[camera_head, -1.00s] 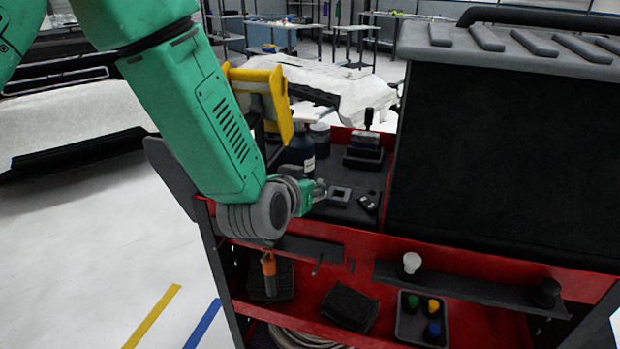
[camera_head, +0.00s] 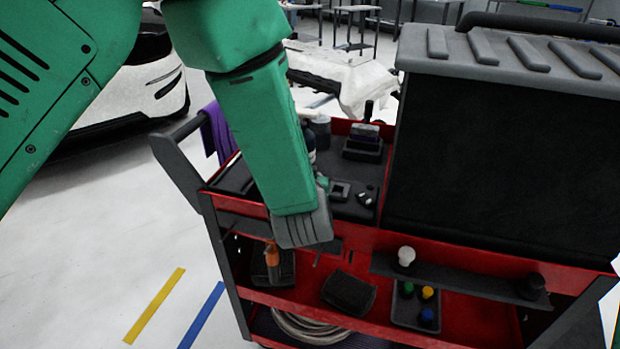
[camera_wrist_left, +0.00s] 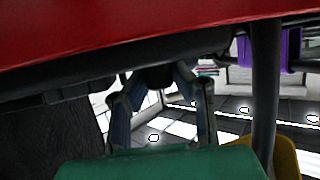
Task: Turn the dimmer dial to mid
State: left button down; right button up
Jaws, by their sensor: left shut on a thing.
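My left arm comes in from the upper left in the head view, its grey wrist (camera_head: 302,228) in front of the cart's top edge. The left gripper's fingers are hidden behind it there. In the left wrist view the left gripper (camera_wrist_left: 158,80) has its two fingers drawn in around a small dark piece (camera_wrist_left: 154,76) beneath the red edge. It is shut on this piece, which I cannot surely tell to be the dimmer dial. A dark round knob (camera_head: 530,287) and a white knob (camera_head: 404,257) stand on the cart's lower dark ledge. My right gripper is not in view.
The red cart (camera_head: 350,240) holds small items on top and a large black box (camera_head: 500,150) at right. Its lower shelf has a tray of coloured knobs (camera_head: 408,310) and a black block (camera_head: 348,292). A purple cloth (camera_head: 215,132) hangs at the cart's left. The left floor is clear.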

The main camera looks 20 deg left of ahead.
pick_arm(q)
jog(key=shift+s+f, duration=0.1)
jog(key=shift+f, duration=0.05)
jog(key=c, duration=1.6)
grip_release()
jog(key=shift+d, duration=0.1)
jog(key=v, duration=0.7)
jog(key=shift+s, duration=0.15)
